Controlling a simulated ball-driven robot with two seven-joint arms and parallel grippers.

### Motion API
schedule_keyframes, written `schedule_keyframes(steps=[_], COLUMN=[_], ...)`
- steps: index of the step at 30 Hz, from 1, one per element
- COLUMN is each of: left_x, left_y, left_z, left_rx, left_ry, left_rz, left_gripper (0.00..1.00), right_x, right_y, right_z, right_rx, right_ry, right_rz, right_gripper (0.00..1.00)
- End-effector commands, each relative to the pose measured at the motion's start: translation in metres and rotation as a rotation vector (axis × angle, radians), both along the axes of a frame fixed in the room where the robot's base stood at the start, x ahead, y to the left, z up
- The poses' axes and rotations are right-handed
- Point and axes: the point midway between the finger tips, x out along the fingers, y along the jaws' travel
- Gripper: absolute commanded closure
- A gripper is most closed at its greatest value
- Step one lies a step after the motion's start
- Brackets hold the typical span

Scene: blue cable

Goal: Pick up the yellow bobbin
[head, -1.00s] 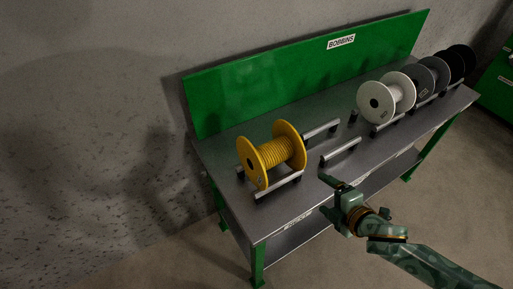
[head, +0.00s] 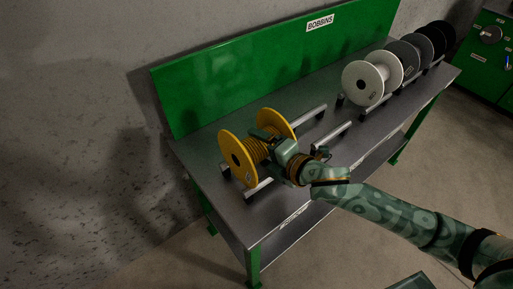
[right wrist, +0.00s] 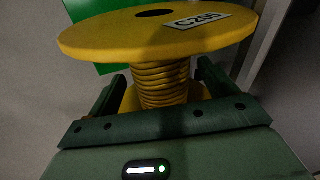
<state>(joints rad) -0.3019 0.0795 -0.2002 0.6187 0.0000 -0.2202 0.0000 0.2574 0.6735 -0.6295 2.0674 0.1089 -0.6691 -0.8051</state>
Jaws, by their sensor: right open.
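The yellow bobbin (head: 237,158) rests on its side across metal rails at the near-left end of the table. It has two round flanges and a core wound with yellow cable. My right gripper (head: 264,142) is at the bobbin, between its two flanges. In the right wrist view, the open right gripper (right wrist: 160,82) has one finger on each side of the wound core of the bobbin (right wrist: 150,38), with gaps visible. A flange labelled C205 spans the top of that view. My left gripper is not in view.
The grey table (head: 225,215) has a green back panel (head: 270,65) labelled BOBBINS. A white bobbin (head: 362,84) and several grey and black ones stand at the far right end. Empty rails (head: 333,134) lie between. A green cabinet (head: 488,60) stands at far right.

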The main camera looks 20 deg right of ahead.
Motion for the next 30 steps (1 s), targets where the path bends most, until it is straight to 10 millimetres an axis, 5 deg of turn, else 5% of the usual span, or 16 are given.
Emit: schedule_keyframes(steps=[6,14,22,30], left_x=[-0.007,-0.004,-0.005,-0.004], left_y=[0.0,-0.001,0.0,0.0], left_z=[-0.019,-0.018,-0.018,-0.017], left_rx=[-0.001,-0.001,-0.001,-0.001], left_ry=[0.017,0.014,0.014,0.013], left_rz=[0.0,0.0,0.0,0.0], left_gripper=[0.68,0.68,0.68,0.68], right_x=[0.029,0.033,0.033,0.033], right_y=[0.012,0.014,0.014,0.013], right_z=[-0.016,-0.014,-0.014,-0.013], right_rx=[0.001,0.001,0.001,-0.001], right_ry=[0.003,0.001,0.002,0.0], right_rz=[0.0,0.001,0.001,0.0], right_gripper=[0.16,0.16,0.85,0.9])
